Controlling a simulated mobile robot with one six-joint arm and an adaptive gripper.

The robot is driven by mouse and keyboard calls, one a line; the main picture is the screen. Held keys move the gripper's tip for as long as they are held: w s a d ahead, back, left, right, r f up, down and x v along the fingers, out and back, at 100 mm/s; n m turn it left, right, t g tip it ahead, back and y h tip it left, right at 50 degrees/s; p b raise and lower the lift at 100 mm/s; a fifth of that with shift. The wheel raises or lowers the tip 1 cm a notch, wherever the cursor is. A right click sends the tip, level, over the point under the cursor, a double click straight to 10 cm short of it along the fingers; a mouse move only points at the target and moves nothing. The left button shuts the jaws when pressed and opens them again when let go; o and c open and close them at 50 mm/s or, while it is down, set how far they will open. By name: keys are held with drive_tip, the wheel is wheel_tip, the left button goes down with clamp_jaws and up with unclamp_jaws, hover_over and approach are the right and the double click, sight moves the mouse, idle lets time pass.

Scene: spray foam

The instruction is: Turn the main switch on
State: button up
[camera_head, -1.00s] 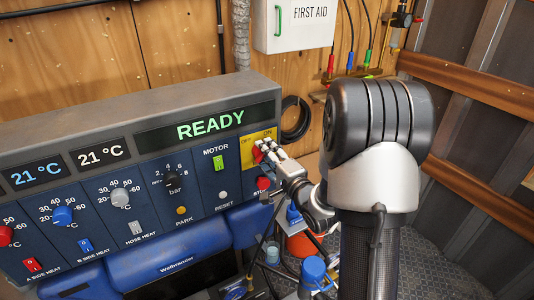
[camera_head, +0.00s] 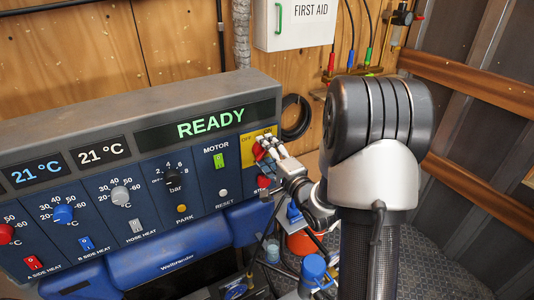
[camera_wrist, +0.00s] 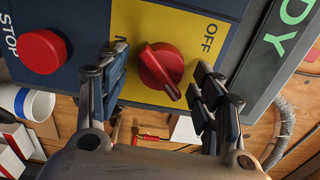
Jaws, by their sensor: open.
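The main switch is a red rotary knob (camera_wrist: 160,68) on a yellow plate (camera_wrist: 190,28) at the right end of the control panel. In the wrist view OFF is printed on the right of the plate; the left lettering is mostly hidden by a finger. The knob's raised handle slants toward the lower right there. My gripper (camera_wrist: 160,77) is open, one finger on each side of the knob, with gaps visible. In the head view my gripper (camera_head: 271,144) is at the plate, partly covering the red knob (camera_head: 258,152).
A red STOP button (camera_wrist: 43,51) is beside the left finger in the wrist view. A green-lit READY display (camera_head: 210,123) is above the switch. The green MOTOR switch (camera_head: 219,160) and RESET button (camera_head: 223,193) are left of it. A coiled black hose (camera_head: 295,117) hangs behind.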

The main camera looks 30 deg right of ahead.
drive_tip(key=s, duration=0.7)
drive_tip(key=shift+s+d, duration=0.15)
drive_tip(key=shift+s, duration=0.1)
drive_tip(key=s+a+r+n+g, duration=0.2)
drive_tip(key=s+a+n+g, duration=0.4)
drive_tip(key=s, duration=0.7)
drive_tip(key=s+a+r+n+g, duration=0.1)
drive_tip(key=s+a+n+g, duration=0.6)
drive_tip(key=s+a+n, duration=0.4)
drive_tip(key=shift+s+a+r+n+h, duration=0.3)
drive_tip(key=shift+s+r+n, duration=0.1)
drive_tip(key=shift+s, duration=0.7)
drive_tip(key=shift+d, duration=0.1)
